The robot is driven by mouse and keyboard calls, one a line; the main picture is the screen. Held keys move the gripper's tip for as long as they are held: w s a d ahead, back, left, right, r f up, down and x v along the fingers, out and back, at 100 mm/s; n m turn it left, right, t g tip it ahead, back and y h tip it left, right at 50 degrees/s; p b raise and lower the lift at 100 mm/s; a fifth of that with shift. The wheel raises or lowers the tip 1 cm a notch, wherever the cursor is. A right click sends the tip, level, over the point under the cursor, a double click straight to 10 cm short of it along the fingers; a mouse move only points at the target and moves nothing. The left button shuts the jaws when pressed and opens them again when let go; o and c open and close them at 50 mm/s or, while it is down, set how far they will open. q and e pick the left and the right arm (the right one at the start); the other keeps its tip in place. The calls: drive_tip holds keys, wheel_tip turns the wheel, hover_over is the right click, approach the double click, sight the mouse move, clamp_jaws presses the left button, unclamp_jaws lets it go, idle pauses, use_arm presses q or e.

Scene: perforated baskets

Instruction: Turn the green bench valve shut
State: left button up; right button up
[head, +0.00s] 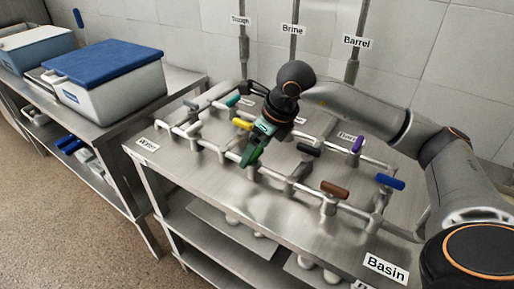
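The bench valve with the green handle (251,154) is on the front pipe run of the steel bench, left of the middle. Its handle slants up toward my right gripper (259,140). My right arm reaches in from the right, and its gripper points down at the green handle, at or against its upper end. The fingertips are small and dark here, so I cannot tell whether they are open or closed on the handle. A teal handle (233,101) sits farther back on the pipework. My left gripper is not in view.
Close by are a yellow handle (242,124), a black handle (308,149), a purple handle (357,144), a brown handle (335,190) and a blue handle (390,182). Vertical pipes rise at the wall. A blue-lidded box (108,90) stands on the left table.

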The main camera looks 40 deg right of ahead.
drive_tip(key=v, duration=1.2)
drive_tip(key=shift+r, duration=0.25)
drive_tip(key=shift+s, duration=0.1)
